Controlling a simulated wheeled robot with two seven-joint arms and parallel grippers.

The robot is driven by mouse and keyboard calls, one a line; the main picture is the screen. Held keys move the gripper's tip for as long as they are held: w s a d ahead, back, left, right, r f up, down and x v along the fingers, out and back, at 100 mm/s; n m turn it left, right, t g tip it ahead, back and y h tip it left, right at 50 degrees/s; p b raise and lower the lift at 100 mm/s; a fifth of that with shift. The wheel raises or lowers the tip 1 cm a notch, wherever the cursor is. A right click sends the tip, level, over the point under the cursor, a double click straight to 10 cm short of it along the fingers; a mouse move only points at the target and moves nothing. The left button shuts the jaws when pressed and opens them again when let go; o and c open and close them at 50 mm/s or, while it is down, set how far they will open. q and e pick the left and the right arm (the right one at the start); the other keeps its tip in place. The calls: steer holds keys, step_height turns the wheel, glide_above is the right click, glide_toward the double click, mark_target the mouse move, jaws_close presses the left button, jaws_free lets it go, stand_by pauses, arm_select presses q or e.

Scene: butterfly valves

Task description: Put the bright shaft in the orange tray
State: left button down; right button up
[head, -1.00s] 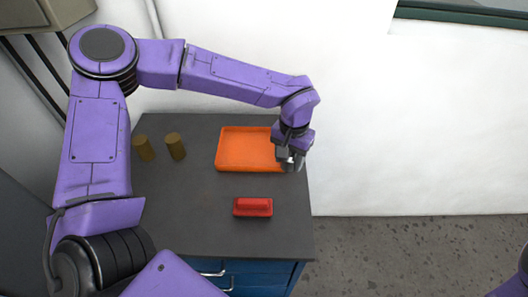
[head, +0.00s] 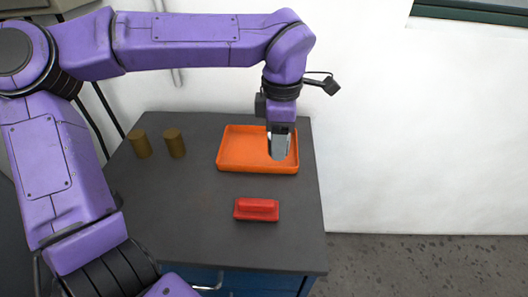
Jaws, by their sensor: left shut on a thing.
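The orange tray (head: 232,150) lies on the dark cabinet top, towards its back right. My left gripper (head: 279,156) points down over the right part of the tray. It is shut on the bright shaft, which is mostly hidden by the fingers and hard to tell from their grey metal. I cannot tell whether the shaft touches the tray floor. My right gripper is out of view.
A red block-like object (head: 256,210) lies on the top in front of the tray. Two brown cylinders (head: 140,146) (head: 175,143) stand at the back left. The dark top (head: 190,205) is clear around them. A white wall is behind.

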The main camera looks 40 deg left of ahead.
arm_select(q)
steer(key=w+a+f+p, duration=0.1)
steer(key=w+a+f, duration=0.1)
steer(key=w+f, duration=0.1)
steer(key=w+a+f+p, duration=0.1)
steer(key=w+a+f, duration=0.1)
steer(key=w, duration=0.3)
steer(key=w+a+f+p, duration=0.1)
steer(key=w+a+f, duration=0.1)
steer(key=w+f, duration=0.2)
steer(key=shift+a+f+p, duration=0.2)
steer(key=shift+f+p, duration=0.05)
steer(key=shift+p, duration=0.1)
step_height(320, 180, down, 2)
steer(key=shift+f, duration=0.6)
steer(key=shift+f, duration=0.1)
steer(key=shift+c, duration=2.3)
jaws_free()
steer(key=shift+s+f, duration=0.1)
step_height(320, 180, up, 12)
steer(key=shift+r+b, duration=0.25)
steer(key=shift+b, duration=0.15)
